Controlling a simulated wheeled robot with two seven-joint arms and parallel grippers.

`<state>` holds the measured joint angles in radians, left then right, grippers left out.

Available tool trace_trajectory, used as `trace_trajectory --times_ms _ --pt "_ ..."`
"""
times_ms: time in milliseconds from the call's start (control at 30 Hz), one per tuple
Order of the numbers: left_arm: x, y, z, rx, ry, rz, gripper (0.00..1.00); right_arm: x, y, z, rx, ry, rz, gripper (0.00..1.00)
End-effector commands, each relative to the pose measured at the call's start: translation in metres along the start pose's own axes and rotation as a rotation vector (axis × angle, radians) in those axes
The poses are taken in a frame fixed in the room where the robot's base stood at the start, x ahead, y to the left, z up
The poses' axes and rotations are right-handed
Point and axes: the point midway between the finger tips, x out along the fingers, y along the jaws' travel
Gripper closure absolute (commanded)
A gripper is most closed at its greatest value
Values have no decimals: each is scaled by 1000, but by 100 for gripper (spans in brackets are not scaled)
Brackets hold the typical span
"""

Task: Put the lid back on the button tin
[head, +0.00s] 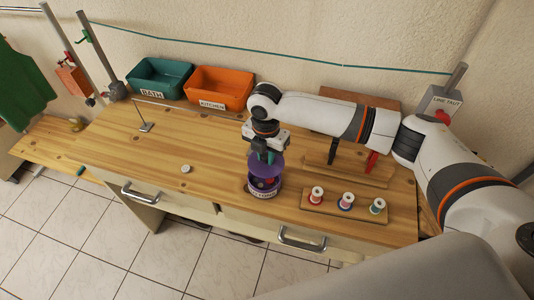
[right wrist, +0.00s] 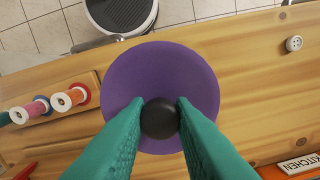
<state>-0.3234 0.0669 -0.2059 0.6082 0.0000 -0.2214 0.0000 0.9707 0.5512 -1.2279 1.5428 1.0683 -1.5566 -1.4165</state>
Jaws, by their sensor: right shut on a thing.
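The purple lid (head: 266,165) hangs just above the button tin (head: 263,192) in the head view. My right gripper (head: 264,157) is shut on the lid's dark knob, which sits between the green fingers (right wrist: 160,118) in the right wrist view. The purple lid (right wrist: 160,70) fills the middle of that view and hides the tin there. The tin stands upright near the table's front edge, with a pale label. Its open mouth shows below the lid, with coloured contents inside. A gap shows between lid and tin at the front. My left gripper is out of view.
A wooden rack with several thread spools (head: 346,200) stands right of the tin. A white button (head: 186,169) lies on the table to the left. Green (head: 159,79) and orange (head: 219,89) bins stand at the back. The table's left middle is mostly clear.

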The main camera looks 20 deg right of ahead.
Motion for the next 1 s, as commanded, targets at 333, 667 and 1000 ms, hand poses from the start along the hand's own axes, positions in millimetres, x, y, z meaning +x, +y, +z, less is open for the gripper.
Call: trace_trajectory --times_ms 333,667,1000 --pt "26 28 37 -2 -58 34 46 25 0 0 0 1 0 100" --pt "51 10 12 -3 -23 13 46 52 1 0 0 0 2 100" --pt "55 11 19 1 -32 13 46 64 0 0 -1 0 0 100"
